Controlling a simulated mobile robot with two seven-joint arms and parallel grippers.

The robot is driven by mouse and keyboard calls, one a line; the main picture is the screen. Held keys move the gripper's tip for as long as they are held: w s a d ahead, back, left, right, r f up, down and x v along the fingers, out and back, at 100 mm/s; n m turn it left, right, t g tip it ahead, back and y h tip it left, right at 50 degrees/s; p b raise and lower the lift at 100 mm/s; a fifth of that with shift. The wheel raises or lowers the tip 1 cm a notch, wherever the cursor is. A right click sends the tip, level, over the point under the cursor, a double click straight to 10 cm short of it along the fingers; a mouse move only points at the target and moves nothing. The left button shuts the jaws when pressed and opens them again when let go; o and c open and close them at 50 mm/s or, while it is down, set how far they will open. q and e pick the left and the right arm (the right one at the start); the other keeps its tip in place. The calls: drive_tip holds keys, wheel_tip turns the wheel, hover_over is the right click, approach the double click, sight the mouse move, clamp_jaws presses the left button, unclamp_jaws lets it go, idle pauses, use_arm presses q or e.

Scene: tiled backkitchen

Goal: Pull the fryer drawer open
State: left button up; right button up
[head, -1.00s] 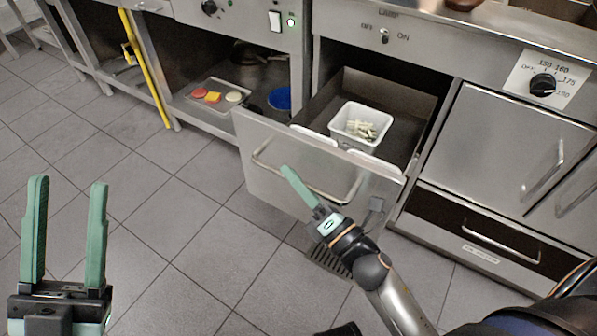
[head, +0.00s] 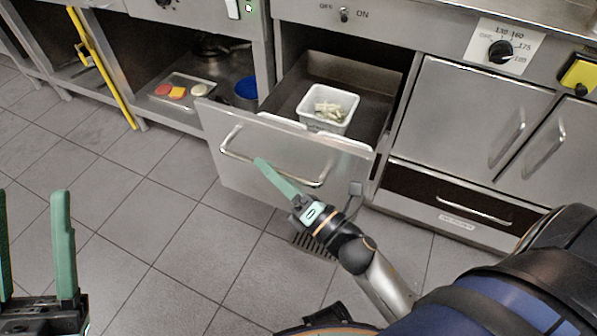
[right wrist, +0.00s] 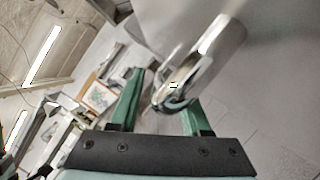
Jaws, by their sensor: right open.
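The fryer drawer (head: 205,160) stands pulled well out of the steel cabinet. Its front has a long bar handle (head: 233,152). A white tub (head: 343,122) with pale pieces sits inside it. My right gripper (head: 261,163) is at the drawer front by the handle; only one green finger shows clearly there. In the right wrist view the rounded handle end (right wrist: 205,62) lies between the two spread fingers of my right gripper (right wrist: 163,92); I cannot tell if they touch it. My left gripper (head: 32,195) is open and empty at the lower left, partly cut off.
To the left, a low shelf holds a tray (head: 160,98) with coloured round and square pieces and a blue bowl (head: 246,92). A yellow bar (head: 100,65) stands further left. Closed cabinet doors (head: 460,110) and a lower drawer (head: 470,205) are at right. The tiled floor (head: 130,210) is clear.

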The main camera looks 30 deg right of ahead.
use_arm(q)
drive_tip(key=shift+n, duration=0.4)
drive_tip(key=shift+d+f+b, duration=0.15)
drive_tip(key=shift+f+b, duration=0.75)
drive_tip(key=shift+f, duration=0.15)
drive_tip(key=shift+d+f+b, duration=0.1)
drive_tip(key=shift+f+b, duration=0.8)
drive_tip(key=shift+f, duration=0.15)
use_arm(e)
drive_tip(key=v, duration=1.1)
use_arm(q)
drive_tip(key=shift+r, duration=0.1)
